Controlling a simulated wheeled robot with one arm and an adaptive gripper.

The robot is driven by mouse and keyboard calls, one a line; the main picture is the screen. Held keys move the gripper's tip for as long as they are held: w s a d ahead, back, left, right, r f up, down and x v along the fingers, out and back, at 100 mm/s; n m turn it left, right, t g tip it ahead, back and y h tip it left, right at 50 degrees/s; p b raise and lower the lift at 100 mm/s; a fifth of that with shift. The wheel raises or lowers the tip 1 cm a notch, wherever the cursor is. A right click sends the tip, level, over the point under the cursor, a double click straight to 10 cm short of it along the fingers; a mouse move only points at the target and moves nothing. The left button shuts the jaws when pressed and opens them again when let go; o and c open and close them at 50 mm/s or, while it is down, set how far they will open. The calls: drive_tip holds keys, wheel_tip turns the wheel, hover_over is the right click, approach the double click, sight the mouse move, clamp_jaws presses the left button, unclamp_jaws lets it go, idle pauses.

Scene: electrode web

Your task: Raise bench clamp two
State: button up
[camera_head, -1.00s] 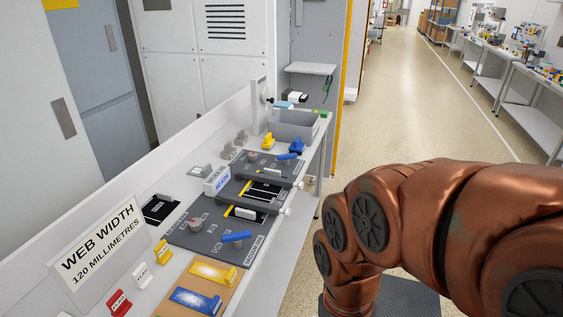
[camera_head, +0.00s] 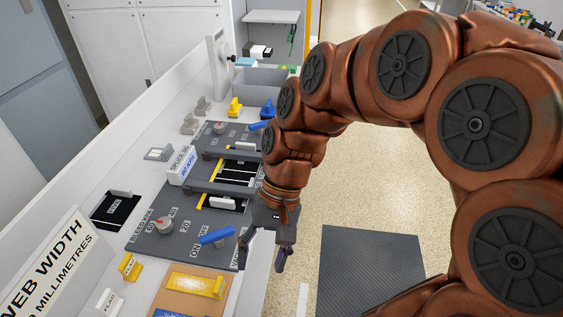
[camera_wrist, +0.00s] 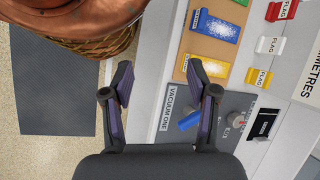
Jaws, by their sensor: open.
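Two dark grey clamp bars cross the splice jig in the head view, a far one (camera_head: 232,157) and a near one (camera_head: 226,189). Both lie low over the jig; I cannot read a number on either. My gripper (camera_head: 263,250) hangs at the bench's front edge, fingers pointing down, spread and empty. It is nearer than both bars, close to the right of the near blue lever (camera_head: 216,236). In the wrist view my gripper (camera_wrist: 160,72) is over the bench edge, with the blue lever (camera_wrist: 188,121) beside its right finger. My arm hides the bars' right ends.
A splice-labelled white block (camera_head: 181,166) stands left of the bars. A far blue lever (camera_head: 261,125), yellow block (camera_head: 235,107) and grey bin (camera_head: 262,78) stand beyond. The floor mat (camera_head: 370,267) is clear.

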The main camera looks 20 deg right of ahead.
drive_tip(key=w+d+f+m+t+y+b, duration=0.1)
drive_tip(key=w+d+m+t+y+b, duration=0.2)
drive_tip(key=w+m+y, duration=1.15)
drive_tip(key=w+d+f+m+t+h+b, duration=0.1)
drive_tip(key=w+d+f+m+t+h, duration=0.15)
drive_tip(key=w+d+f+t, duration=0.5)
drive_tip(key=w+d+f+m+t+h+b, duration=0.2)
drive_tip(key=w+d+f+m+t, duration=0.15)
drive_tip(key=w+d, duration=0.85)
drive_tip(key=shift+w+a+f+m+g+p, duration=0.1)
drive_tip(key=shift+w+a+m+g+p, duration=0.1)
drive_tip(key=shift+a, duration=0.3)
drive_tip(key=shift+w+a+f+m+g+p, duration=0.1)
drive_tip(key=shift+w+a+p, duration=0.1)
drive_tip(key=shift+a, duration=0.3)
drive_tip(key=shift+w+a+f+m+g+p, duration=0.1)
drive_tip(key=shift+a+m+p, duration=0.1)
drive_tip(key=shift+a, duration=0.3)
clamp_jaws()
